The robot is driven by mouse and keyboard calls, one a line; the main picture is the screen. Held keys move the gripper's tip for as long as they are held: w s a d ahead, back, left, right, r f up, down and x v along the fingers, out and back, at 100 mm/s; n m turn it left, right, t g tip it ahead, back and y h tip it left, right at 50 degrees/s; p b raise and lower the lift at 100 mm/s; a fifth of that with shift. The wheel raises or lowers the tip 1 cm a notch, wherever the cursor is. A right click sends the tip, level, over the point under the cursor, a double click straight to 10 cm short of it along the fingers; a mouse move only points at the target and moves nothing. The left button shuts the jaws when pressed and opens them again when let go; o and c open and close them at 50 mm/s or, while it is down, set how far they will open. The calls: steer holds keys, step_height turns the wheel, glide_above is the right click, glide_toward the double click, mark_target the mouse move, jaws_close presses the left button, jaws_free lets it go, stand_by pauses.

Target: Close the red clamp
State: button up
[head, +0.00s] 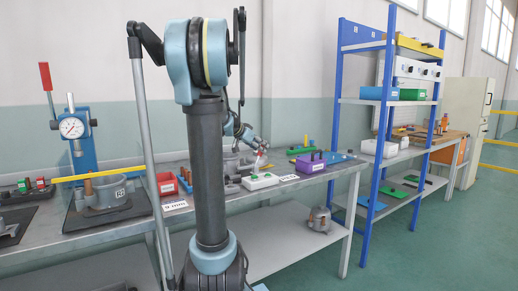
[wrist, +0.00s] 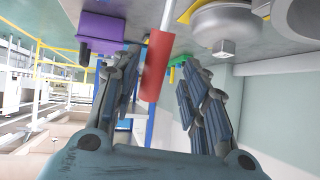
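In the wrist view, a red cylindrical handle (wrist: 155,66) on a grey metal bar (wrist: 168,14) hangs into the space between my gripper's fingers. This looks like the red clamp's handle. My gripper (wrist: 165,75) is open, with one dark ribbed finger to each side of the handle and a gap visible on the right. I cannot tell whether the left finger touches the handle. In the head view, my arm hides most of the clamp area, and my gripper (head: 262,150) shows only small above the bench.
A purple holder (head: 309,162) stands right of my gripper; it also shows in the wrist view (wrist: 100,30). A white box with green and red buttons (head: 260,181) is close by. A round metal part (wrist: 230,25) is near the right finger. A blue shelf rack (head: 375,130) stands farther right.

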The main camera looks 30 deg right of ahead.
steer(key=shift+s, duration=0.15)
steer(key=v, duration=1.1)
steer(key=shift+a, duration=0.4)
steer(key=shift+r, duration=0.15)
